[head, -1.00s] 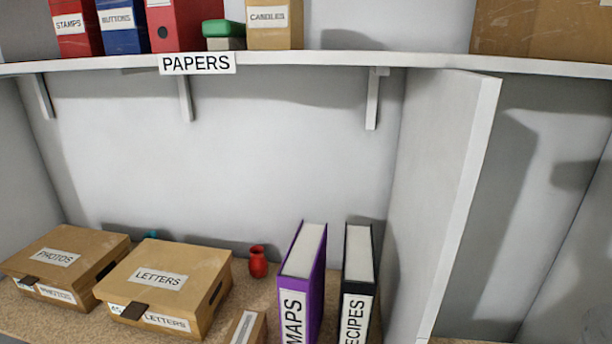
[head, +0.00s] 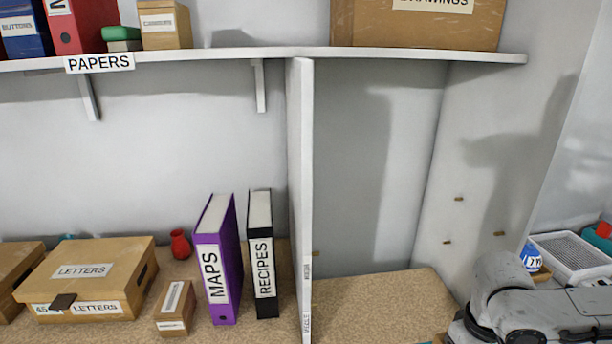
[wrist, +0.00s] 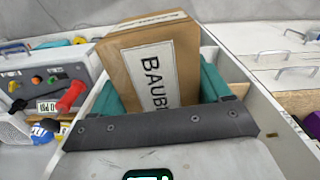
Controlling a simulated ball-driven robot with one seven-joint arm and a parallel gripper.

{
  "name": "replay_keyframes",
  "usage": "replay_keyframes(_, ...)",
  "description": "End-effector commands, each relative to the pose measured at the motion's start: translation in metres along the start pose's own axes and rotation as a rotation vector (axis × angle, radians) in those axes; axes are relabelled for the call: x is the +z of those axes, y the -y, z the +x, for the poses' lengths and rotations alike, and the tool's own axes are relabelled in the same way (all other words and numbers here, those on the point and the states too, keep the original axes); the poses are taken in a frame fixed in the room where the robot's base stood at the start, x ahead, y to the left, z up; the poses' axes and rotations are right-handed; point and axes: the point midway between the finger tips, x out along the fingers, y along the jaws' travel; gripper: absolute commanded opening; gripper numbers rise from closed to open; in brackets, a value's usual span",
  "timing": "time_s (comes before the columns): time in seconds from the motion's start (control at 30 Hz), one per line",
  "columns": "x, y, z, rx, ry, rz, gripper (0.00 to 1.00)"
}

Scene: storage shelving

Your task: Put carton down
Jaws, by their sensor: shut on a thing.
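The brown carton (wrist: 158,68) shows in the wrist view, with a white label whose visible letters read "BAUB"; the rest is hidden. My gripper (wrist: 160,92) is shut on it, with a teal finger on each side. The carton's lower part is hidden behind the dark grey edge of my gripper. In the head view only part of my arm shows at the lower right; the carton and gripper are out of that view.
The cork-coloured shelf (head: 385,305) right of the white divider (head: 301,200) has clear room. Left of it stand the black RECIPES binder (head: 262,262), purple MAPS binder (head: 218,265), a small carton (head: 175,308) and the LETTERS box (head: 90,278). A DRAWINGS box (head: 415,25) sits above.

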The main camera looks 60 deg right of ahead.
Motion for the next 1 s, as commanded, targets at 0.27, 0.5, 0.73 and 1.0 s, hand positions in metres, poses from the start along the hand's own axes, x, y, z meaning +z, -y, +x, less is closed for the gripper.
replay_keyframes(0.27, -0.002, 0.011, 0.005, 0.006, -0.002, -0.022, 0.33)
replay_keyframes(0.5, -0.003, 0.019, 0.008, 0.006, -0.002, -0.037, 0.33)
replay_keyframes(0.73, -0.004, 0.025, 0.009, 0.005, 0.000, -0.049, 0.33)
replay_keyframes(1.0, -0.006, 0.050, 0.017, -0.001, 0.001, -0.089, 0.33)
